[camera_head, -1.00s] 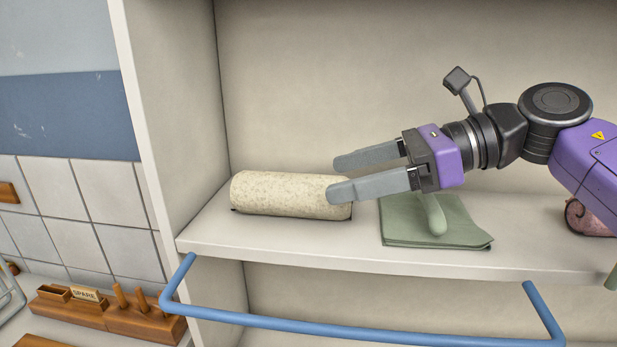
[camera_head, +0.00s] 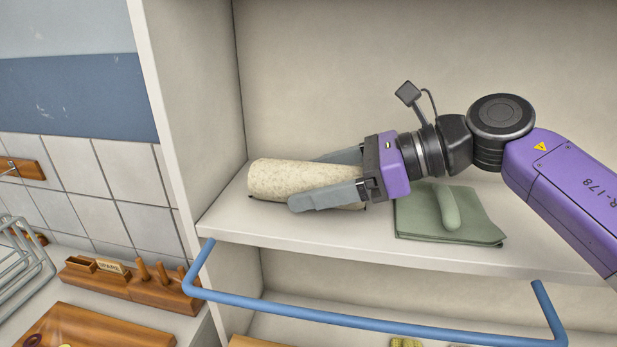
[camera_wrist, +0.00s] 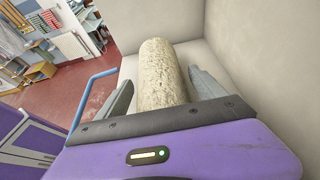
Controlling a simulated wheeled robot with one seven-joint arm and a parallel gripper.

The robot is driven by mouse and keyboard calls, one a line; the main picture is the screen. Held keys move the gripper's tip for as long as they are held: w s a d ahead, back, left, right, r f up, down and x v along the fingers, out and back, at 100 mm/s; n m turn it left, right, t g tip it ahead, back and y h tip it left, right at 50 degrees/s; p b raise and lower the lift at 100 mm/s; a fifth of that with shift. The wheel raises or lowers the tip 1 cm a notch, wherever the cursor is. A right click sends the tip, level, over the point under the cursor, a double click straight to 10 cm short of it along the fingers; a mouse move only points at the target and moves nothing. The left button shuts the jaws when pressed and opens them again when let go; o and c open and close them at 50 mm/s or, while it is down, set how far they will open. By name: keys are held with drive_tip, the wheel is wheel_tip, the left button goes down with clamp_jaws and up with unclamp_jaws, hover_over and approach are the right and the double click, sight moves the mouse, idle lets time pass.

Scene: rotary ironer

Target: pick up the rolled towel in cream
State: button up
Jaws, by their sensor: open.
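The rolled towel in cream (camera_head: 285,178) is a speckled roll lying on its side on the white shelf (camera_head: 300,236), near the shelf's left wall. My gripper (camera_head: 318,180) has come in from the right, with one finger in front of the roll and one behind it. The near finger hides part of the roll's front and the roll hides part of the far finger. In the wrist view the towel (camera_wrist: 163,75) lies lengthwise between the two open fingers, with a visible gap to the right finger. The left finger is close to it.
A folded green cloth (camera_head: 415,222) with a rounded green object (camera_head: 447,207) on it lies on the shelf right of the towel, below my wrist. A blue rail (camera_head: 370,329) runs along the front below the shelf. A wooden peg block (camera_head: 135,285) stands at lower left.

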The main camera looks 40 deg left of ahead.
drive_tip(key=c, duration=1.5)
